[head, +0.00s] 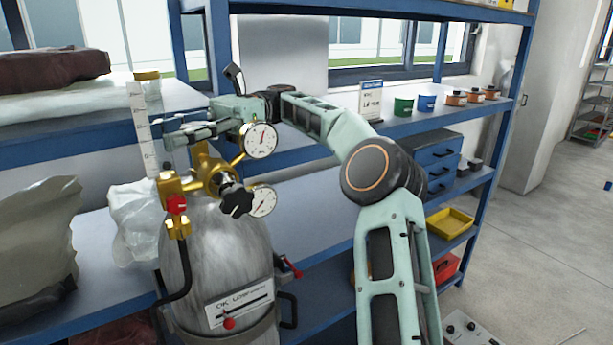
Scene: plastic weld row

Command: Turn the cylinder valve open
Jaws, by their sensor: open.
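A grey gas cylinder (215,250) stands upright at the lower left. Brass valve fittings (205,172) sit on its top. A black knob (237,200) faces the camera, and a red knob (176,204) is on the left of the brass. Two round white gauges, an upper one (261,140) and a lower one (262,201), are on the right of the fittings. My gripper (170,131) is open, its fingers pointing left, above and behind the brass. It appears apart from both knobs and holds nothing visible. The upper gauge and brass partly hide its body.
A blue shelf rack (490,150) stands behind, with several small pots (427,103) and a sign card (371,100). Plastic bags (138,215) lie left of the cylinder. Open floor (540,260) is at right.

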